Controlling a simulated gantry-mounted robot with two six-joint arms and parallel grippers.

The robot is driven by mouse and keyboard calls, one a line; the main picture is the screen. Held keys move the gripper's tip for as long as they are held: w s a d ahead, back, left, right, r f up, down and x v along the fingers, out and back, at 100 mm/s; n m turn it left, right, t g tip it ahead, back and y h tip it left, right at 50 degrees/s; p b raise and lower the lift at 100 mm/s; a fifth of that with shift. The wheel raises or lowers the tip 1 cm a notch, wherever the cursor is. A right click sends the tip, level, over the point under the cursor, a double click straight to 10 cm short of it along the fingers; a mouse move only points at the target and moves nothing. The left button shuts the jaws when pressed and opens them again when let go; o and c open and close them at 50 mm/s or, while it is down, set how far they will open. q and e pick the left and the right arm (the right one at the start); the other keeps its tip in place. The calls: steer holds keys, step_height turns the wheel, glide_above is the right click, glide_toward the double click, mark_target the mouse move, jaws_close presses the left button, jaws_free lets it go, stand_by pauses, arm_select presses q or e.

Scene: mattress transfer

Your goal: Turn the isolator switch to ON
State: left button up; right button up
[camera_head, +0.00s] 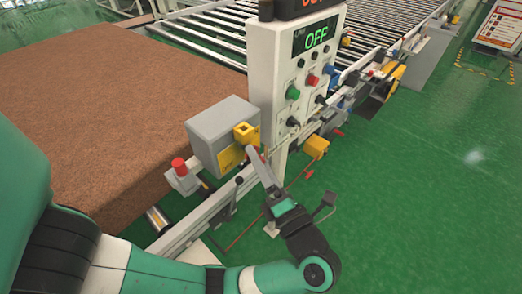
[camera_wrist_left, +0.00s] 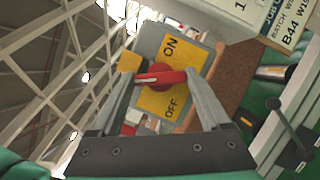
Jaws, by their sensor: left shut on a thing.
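The isolator switch is a grey box (camera_head: 215,130) with a yellow plate (camera_head: 229,158) on its face. In the left wrist view the yellow plate (camera_wrist_left: 190,91) carries the words ON and OFF, with a red handle (camera_wrist_left: 160,77) between them. The handle lies crosswise between the two fingers. My left gripper (camera_head: 254,156) is at the plate, and in the wrist view its fingers (camera_wrist_left: 158,72) are shut on the red handle. The display (camera_head: 316,37) on the control post reads OFF. My right gripper is not in view.
The white control post (camera_head: 268,75) with several buttons stands just behind the switch. A large brown mattress block (camera_head: 100,90) lies at left, with a roller conveyor (camera_head: 225,25) beyond. A red button (camera_head: 179,166) sits beside the switch. Green floor is free at right.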

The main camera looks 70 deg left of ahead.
arm_select(q)
steer(key=shift+r+m+t+h+p, duration=0.15)
steer(key=shift+m+t+h+p, duration=0.3)
steer(key=shift+m+p, duration=1.15)
steer(key=shift+r+m+t+h+p, duration=0.1)
steer(key=shift+m+t+h+p, duration=0.3)
steer(key=shift+m+p, duration=1.15)
steer(key=shift+f, duration=0.1)
steer(key=o, duration=1.2)
steer(key=shift+d, duration=0.1)
